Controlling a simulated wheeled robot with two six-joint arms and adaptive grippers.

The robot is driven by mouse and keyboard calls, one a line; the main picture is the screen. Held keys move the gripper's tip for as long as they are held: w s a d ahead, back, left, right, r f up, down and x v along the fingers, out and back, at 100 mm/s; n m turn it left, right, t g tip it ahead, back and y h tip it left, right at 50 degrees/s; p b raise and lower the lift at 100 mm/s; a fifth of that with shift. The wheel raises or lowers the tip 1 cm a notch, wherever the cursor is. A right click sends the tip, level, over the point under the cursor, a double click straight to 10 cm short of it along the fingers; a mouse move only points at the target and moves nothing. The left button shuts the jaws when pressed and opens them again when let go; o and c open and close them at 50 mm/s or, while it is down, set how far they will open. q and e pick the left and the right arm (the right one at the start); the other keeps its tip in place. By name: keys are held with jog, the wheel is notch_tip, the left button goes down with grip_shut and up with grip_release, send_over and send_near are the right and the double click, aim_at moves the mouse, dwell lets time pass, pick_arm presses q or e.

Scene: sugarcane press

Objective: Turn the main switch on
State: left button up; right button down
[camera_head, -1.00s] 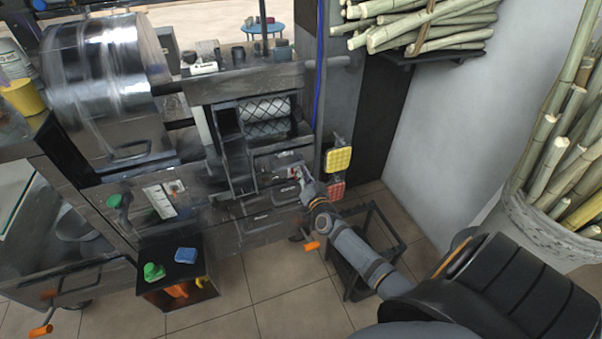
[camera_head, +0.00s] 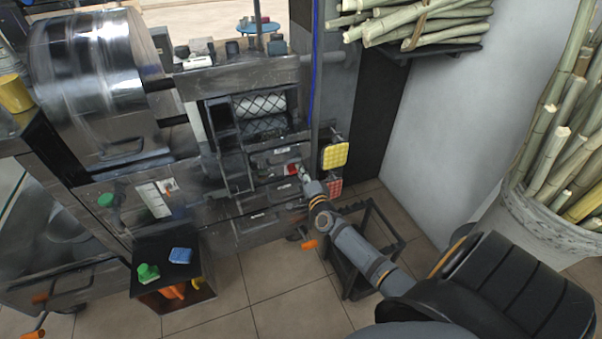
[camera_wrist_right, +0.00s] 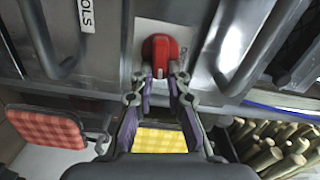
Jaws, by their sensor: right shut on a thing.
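The main switch, a red rotary knob (camera_wrist_right: 160,52) on a light plate, sits on the metal front of the press. In the head view the red knob (camera_head: 292,169) shows small beside the drawers, right at my right gripper (camera_head: 302,174). In the right wrist view my right gripper (camera_wrist_right: 160,80) has its fingertips closed on the lower part of the knob. The knob's handle appears upright in that view. The plate's lettering is too small to read. My left gripper is not in view.
Drawer handles (camera_wrist_right: 258,45) flank the switch closely on both sides. A yellow checked pad (camera_head: 335,155) and a red one hang right of the press. A dark metal stand (camera_head: 350,262) is below my right arm. Sugarcane fills a basket (camera_head: 540,235) at right.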

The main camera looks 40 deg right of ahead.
jog(key=shift+f+m, duration=0.25)
jog(key=shift+m, duration=0.45)
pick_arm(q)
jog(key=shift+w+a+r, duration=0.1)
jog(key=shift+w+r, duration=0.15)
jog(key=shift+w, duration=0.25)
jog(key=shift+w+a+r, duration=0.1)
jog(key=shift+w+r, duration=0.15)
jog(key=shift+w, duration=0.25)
pick_arm(e)
jog(key=shift+m, duration=0.3)
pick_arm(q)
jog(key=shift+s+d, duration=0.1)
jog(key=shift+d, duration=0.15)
pick_arm(e)
jog(key=c, duration=1.3)
grip_release()
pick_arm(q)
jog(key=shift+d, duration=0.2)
pick_arm(e)
jog(key=shift+s, duration=0.1)
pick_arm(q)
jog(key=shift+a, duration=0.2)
pick_arm(e)
jog(key=v, duration=1.2)
jog(key=shift+f, duration=0.1)
